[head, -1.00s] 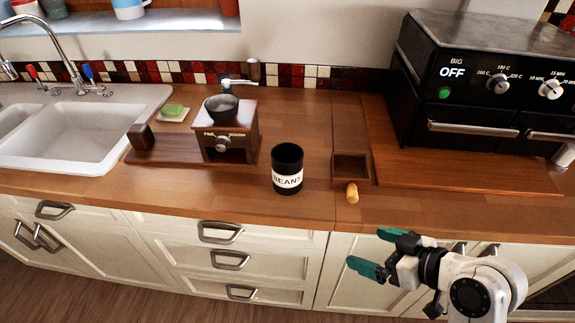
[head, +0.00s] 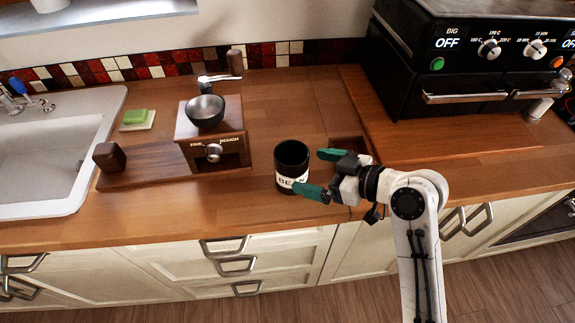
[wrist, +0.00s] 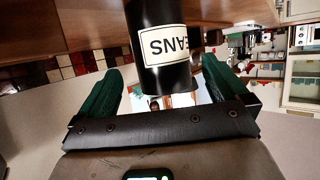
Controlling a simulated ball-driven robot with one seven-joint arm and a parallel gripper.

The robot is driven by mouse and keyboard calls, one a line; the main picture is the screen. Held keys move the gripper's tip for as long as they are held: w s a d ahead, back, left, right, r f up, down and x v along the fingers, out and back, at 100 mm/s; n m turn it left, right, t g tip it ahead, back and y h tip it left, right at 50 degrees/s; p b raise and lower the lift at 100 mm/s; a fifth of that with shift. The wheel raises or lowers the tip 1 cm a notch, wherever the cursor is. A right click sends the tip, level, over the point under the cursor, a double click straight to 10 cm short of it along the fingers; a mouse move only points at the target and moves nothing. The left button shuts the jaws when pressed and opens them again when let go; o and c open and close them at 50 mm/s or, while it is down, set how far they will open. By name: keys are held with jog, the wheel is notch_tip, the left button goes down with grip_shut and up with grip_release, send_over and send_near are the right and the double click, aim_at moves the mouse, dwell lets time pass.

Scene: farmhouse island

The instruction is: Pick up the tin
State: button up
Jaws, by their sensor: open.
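The tin (head: 291,163) is a black, open-topped cylinder with a white "BEANS" label. It stands upright on the wooden counter. My gripper (head: 318,172) is open, with green fingers, and sits just right of the tin in the head view. The near finger overlaps the lower right of the tin's label there. In the wrist view, the tin (wrist: 160,45) lies ahead, in line with the gap between the two green fingers (wrist: 160,92). The gripper is not closed on it. I cannot tell whether a finger touches it.
A coffee grinder (head: 213,146) on a wooden board stands left of the tin. A small wooden box (head: 346,144) is partly hidden behind my gripper. A black oven (head: 465,75) stands at the right. The sink (head: 60,150) is at the far left.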

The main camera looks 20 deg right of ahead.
jog(key=shift+f+p+x, duration=0.2)
jog(key=shift+p+x, duration=0.25)
jog(key=shift+x, duration=1.3)
jog(key=shift+f+p+x, duration=0.2)
jog(key=shift+p+x, duration=0.25)
jog(key=shift+x, duration=1.3)
jog(key=shift+s, duration=0.2)
jog(key=c, duration=0.9)
